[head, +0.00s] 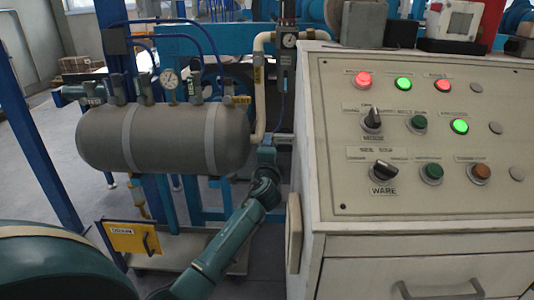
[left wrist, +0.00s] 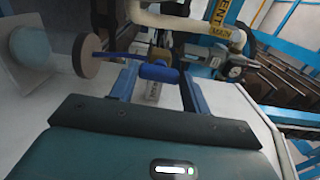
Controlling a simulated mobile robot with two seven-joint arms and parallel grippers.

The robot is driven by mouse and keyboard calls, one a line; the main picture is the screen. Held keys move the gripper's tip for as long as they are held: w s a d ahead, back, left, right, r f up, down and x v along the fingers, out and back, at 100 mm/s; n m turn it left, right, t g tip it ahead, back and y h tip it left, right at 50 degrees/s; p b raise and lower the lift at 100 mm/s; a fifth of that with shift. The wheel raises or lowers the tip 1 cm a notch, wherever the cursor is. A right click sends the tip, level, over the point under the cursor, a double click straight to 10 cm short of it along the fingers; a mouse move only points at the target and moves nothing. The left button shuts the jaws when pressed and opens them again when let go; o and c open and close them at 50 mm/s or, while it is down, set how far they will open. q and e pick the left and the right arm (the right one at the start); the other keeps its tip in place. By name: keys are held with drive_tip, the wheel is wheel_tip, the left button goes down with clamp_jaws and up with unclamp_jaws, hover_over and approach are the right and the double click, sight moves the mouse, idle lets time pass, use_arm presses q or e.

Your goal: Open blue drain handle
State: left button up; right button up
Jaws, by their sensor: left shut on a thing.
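My left arm reaches up from the bottom of the head view, with its left gripper (head: 267,155) by the lower end of the white pipe, between the grey tank and the control cabinet. In the left wrist view, the two blue fingers of the left gripper (left wrist: 160,75) are on either side of a short blue handle (left wrist: 157,72) and shut on it. A thin blue rod runs left from the handle towards a round brown disc. In the head view the handle is hidden or too small to tell. The right gripper is not in view.
The cream control cabinet (head: 420,215) stands close on the right. The grey tank (head: 165,138) with gauge and valves is on the left. A yellow DRAIN plate (head: 125,238) is below it. The white pipe (head: 259,90) rises behind the gripper. Grey floor shows at left.

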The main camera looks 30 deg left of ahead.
use_arm(q)
drive_tip(key=shift+n, duration=0.3)
drive_tip(key=o, duration=1)
drive_tip(key=p+v, duration=0.1)
drive_tip(key=v, duration=1.2)
drive_tip(key=shift+s, duration=0.15)
